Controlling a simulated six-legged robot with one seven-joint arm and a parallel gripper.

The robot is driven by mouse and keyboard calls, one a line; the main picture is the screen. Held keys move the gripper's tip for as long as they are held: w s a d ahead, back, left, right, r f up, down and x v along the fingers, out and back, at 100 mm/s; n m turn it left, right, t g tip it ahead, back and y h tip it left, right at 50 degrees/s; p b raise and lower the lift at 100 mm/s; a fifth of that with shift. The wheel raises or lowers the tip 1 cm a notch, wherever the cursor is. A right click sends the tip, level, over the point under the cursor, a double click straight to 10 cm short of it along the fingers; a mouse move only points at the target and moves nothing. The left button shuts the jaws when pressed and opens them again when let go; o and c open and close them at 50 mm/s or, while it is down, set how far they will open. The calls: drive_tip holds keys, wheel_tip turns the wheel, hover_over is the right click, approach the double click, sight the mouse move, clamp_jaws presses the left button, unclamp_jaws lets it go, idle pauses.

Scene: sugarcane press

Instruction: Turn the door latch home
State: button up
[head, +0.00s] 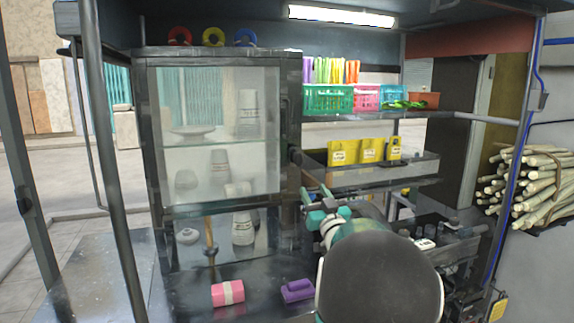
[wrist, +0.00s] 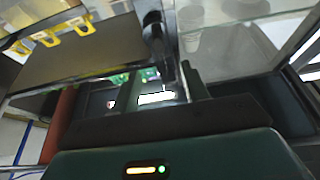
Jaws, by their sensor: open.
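The glass-fronted cabinet (head: 213,202) stands left of centre with its door pane shut or nearly shut; I cannot tell which. A dark latch handle (head: 297,157) sits at the cabinet's right edge. In the wrist view a dark bar, seemingly the latch (wrist: 154,32), comes down from the top middle toward the finger area. My gripper (head: 316,198) is open, at the cabinet's lower right and just below the latch. In the wrist view my gripper (wrist: 162,88) has the bar's lower end in line with the space between its fingers. Contact cannot be told.
A pink roll (head: 228,292) and a purple block (head: 297,290) lie on the counter below. Cane stalks (head: 530,188) are stacked at the far right.

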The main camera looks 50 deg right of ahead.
sight(299, 161)
drive_tip(key=x, duration=1.3)
drive_tip(key=shift+w+d+r, duration=0.1)
drive_tip(key=shift+d+r, duration=0.15)
drive_tip(key=shift+d, duration=0.1)
drive_tip(key=shift+c, duration=0.3)
drive_tip(key=c, duration=0.9)
